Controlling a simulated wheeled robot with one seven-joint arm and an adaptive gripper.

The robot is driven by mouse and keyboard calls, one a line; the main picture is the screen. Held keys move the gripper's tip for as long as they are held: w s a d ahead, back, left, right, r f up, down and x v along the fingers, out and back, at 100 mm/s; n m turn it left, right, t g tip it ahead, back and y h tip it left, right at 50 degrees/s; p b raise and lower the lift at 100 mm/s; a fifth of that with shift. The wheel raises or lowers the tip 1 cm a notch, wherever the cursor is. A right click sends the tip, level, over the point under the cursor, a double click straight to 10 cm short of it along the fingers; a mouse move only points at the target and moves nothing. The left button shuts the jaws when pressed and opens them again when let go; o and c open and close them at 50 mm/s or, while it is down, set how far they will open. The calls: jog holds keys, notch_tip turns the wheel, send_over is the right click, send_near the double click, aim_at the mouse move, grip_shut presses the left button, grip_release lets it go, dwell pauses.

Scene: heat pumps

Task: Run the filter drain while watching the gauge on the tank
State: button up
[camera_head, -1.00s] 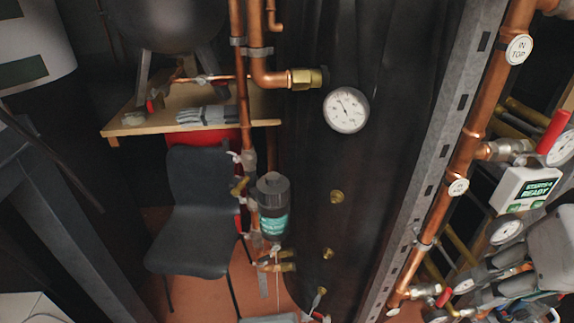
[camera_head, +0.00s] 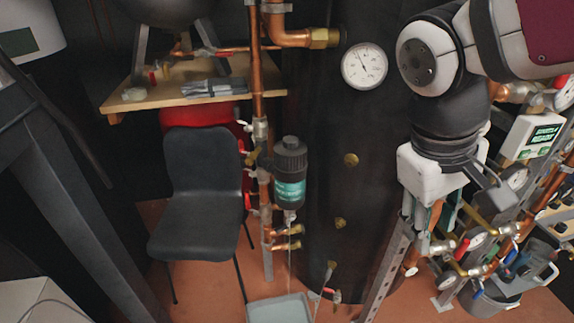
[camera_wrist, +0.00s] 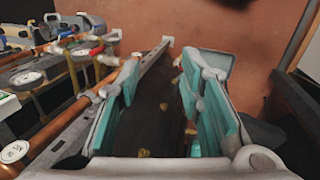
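The filter (camera_head: 290,172), a dark canister with a teal label, hangs upright on the copper pipework left of the tank. Its drain outlet (camera_head: 289,216) is at the bottom, and a thin pale line runs from it down to a grey tray (camera_head: 280,309); I cannot tell if it is water or a tube. The round white gauge (camera_head: 364,66) is high on the black tank (camera_head: 325,185), its needle pointing up and slightly left. My gripper (camera_head: 432,218) is right of the tank, apart from the filter. In the wrist view my gripper (camera_wrist: 165,78) is open and empty, with teal pads.
A grey slotted upright (camera_head: 387,268) and a crowded manifold of pipes and valves (camera_head: 470,245) stand near my gripper. A black chair (camera_head: 205,200) is left of the filter. A wooden shelf (camera_head: 165,96) holds gloves (camera_head: 214,88). Brass fittings (camera_head: 351,160) stick out of the tank.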

jog(key=w+a+f+n+h+b, duration=0.35)
jog(key=w+a+f+b, duration=0.3)
jog(key=w+f, duration=0.3)
jog(key=n+t+h+b, duration=0.5)
jog(key=n+t+b, duration=0.5)
jog(key=t+b, duration=0.35)
send_near(277, 232)
jog(key=shift+g, duration=0.45)
jog(key=b+x, duration=0.1)
jog(key=x, duration=0.2)
jog(key=b+x, duration=0.2)
jog(key=x, duration=0.2)
jog(key=b+x, duration=0.1)
jog(key=x, duration=0.3)
jog(key=shift+w+r, duration=0.3)
jog(key=shift+r, duration=0.05)
grip_shut()
